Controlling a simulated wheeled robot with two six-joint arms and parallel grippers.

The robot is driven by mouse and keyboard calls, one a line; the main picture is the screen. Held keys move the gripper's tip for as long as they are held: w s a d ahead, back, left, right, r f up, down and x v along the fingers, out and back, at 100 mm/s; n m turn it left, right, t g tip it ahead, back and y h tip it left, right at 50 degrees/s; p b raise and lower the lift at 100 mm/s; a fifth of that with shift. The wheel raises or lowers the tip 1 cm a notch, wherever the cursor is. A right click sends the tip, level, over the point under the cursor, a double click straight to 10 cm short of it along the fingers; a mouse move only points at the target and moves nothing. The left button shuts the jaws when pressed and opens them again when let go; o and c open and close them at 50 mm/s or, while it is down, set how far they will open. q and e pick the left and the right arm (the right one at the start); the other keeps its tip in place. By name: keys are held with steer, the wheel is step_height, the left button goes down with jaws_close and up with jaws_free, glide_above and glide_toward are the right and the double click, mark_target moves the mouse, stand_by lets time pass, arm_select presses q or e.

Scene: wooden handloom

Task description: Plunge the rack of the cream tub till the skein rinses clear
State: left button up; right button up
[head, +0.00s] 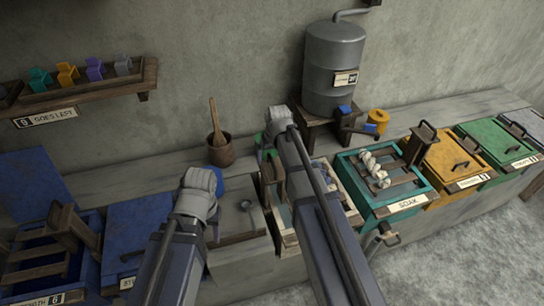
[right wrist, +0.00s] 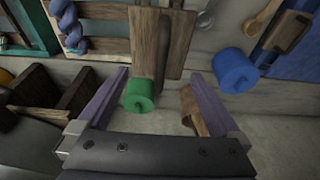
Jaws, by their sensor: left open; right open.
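The cream tub (head: 287,236) stands left of the teal tub and is largely hidden behind my right arm in the head view. Its rack has an upright wooden handle (head: 272,184); the handle's board also shows in the right wrist view (right wrist: 150,42). A twisted blue-purple skein (right wrist: 70,27) lies across the rack rails. My left gripper (head: 212,186) is open, further left, near a blue cylinder (right wrist: 237,70).
The teal soak tub (head: 352,200) holds a rack with a white skein (head: 374,170). Orange (head: 447,168) and green (head: 494,147) tubs stand to its right. A grey water drum (head: 333,62) and a wooden mortar (head: 220,152) stand behind. A blue tub's rack (head: 35,255) is at far left.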

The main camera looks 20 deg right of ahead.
steer(key=shift+s+b+x, duration=0.2)
steer(key=shift+b+x, duration=0.3)
steer(key=shift+x, duration=0.25)
steer(key=shift+s+b+x, duration=0.15)
steer(key=shift+b+x, duration=0.3)
steer(key=shift+x, duration=0.25)
arm_select(q)
step_height(320, 180, down, 3)
steer(key=shift+r, duration=0.1)
arm_select(e)
jaws_close()
